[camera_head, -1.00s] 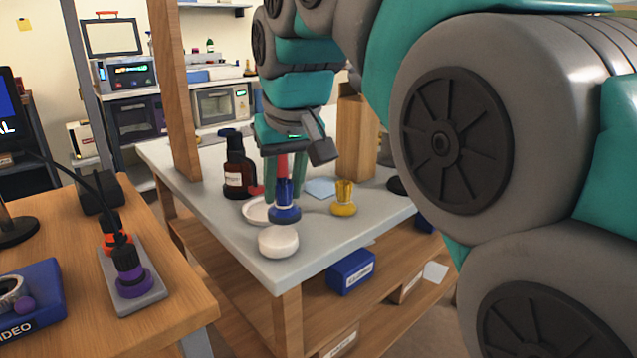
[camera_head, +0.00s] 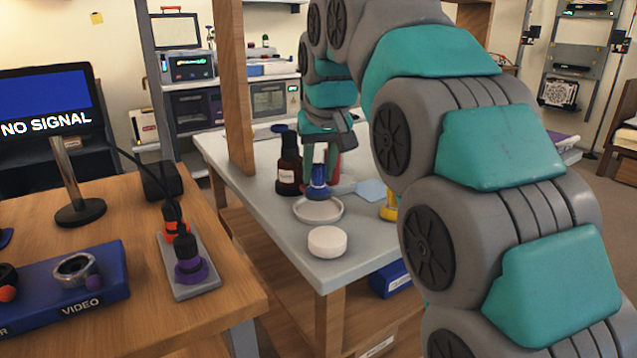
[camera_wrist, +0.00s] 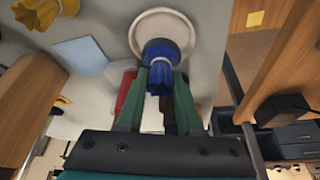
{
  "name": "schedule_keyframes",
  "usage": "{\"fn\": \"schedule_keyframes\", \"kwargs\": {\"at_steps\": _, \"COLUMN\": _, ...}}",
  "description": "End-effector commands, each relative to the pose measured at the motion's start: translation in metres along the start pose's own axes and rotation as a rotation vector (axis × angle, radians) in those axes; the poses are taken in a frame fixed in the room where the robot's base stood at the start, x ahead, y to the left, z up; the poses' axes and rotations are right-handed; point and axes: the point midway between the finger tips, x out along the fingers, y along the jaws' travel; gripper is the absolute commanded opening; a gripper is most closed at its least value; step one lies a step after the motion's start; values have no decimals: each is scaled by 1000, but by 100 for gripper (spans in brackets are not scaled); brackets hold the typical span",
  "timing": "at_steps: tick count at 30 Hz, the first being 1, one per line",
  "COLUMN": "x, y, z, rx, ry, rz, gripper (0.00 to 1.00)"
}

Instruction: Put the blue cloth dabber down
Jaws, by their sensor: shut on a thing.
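My gripper (camera_head: 320,168) is shut on the blue cloth dabber (camera_head: 319,186) and holds it upright over the grey-white workbench. In the wrist view the blue dabber (camera_wrist: 160,62) sits between the two green fingers, its round base towards a shallow white dish (camera_wrist: 166,30). In the head view the dish (camera_head: 318,213) lies just below and in front of the dabber, overlapping it in the picture. I cannot tell whether the base touches anything.
A brown bottle (camera_head: 289,168) stands left of the gripper. A white round tub (camera_head: 327,242) is near the bench's front corner. A yellow dabber (camera_head: 389,207) and a light blue cloth (camera_head: 371,191) lie to the right. A wooden post (camera_head: 234,90) rises at the left.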

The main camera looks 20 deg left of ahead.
Motion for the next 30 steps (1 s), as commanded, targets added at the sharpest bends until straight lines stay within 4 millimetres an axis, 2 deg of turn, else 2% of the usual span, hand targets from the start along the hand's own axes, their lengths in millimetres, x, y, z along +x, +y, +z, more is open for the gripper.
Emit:
{"fn": "schedule_keyframes", "kwargs": {"at_steps": 9, "x": 25, "y": 0, "z": 11, "rx": -1, "ry": -1, "rz": 0, "gripper": 0}}
{"fn": "schedule_keyframes", "kwargs": {"at_steps": 21, "x": 30, "y": 0, "z": 12, "rx": -1, "ry": 1, "rz": 0, "gripper": 0}}
{"fn": "schedule_keyframes", "kwargs": {"at_steps": 22, "x": 30, "y": 0, "z": 12, "rx": -1, "ry": 1, "rz": 0, "gripper": 36}}
{"fn": "schedule_keyframes", "kwargs": {"at_steps": 30, "x": 29, "y": 0, "z": 12, "rx": -1, "ry": 1, "rz": 0, "gripper": 65}}
